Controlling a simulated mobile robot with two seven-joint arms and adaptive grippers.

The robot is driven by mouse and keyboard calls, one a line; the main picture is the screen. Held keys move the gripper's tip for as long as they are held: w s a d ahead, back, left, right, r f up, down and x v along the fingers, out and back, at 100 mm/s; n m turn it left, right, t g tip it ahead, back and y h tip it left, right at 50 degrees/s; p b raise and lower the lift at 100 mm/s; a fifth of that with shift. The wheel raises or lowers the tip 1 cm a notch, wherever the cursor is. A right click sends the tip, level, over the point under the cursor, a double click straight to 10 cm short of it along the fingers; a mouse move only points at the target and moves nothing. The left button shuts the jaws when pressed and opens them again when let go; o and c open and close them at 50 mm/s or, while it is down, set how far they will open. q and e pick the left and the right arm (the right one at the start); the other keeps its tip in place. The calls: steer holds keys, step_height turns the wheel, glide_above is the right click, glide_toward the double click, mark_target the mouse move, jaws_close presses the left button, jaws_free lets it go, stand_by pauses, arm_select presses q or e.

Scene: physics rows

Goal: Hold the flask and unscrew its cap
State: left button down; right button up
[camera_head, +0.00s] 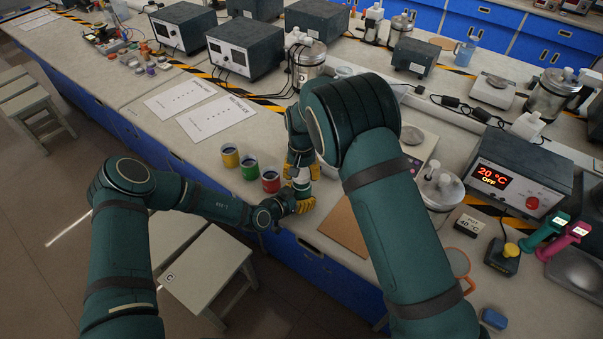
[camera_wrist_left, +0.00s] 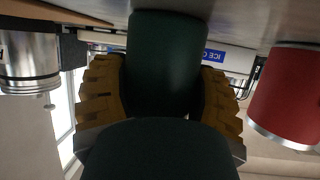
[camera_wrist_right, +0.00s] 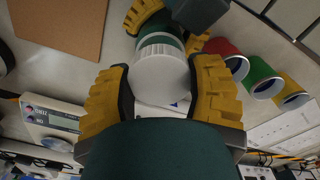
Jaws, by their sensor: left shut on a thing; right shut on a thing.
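The flask has a dark green body (camera_wrist_left: 165,65) and a ribbed white cap (camera_wrist_right: 160,75). My left gripper (camera_head: 301,199) is shut around the flask's body from the side; its yellow fingers flank the body in the left wrist view. My right gripper (camera_head: 301,170) comes down from above and is shut on the white cap, with one finger on each side of it in the right wrist view. The cap sits at the top of the green body. In the head view, the grippers hide most of the flask.
Red (camera_head: 271,182), green (camera_head: 249,168) and yellow (camera_head: 230,155) cups stand in a row to the left of the flask. A brown board (camera_head: 345,228) lies to the right, near the bench's front edge. A scale (camera_head: 420,145) and metal vessel (camera_head: 440,190) stand farther right.

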mark_target(302, 172)
steer(key=shift+r, duration=0.15)
steer(key=shift+r, duration=1.9)
arm_select(q)
steer(key=shift+c, duration=0.6)
jaws_free()
steer(key=shift+o, duration=0.6)
steer(key=shift+a+r, duration=0.1)
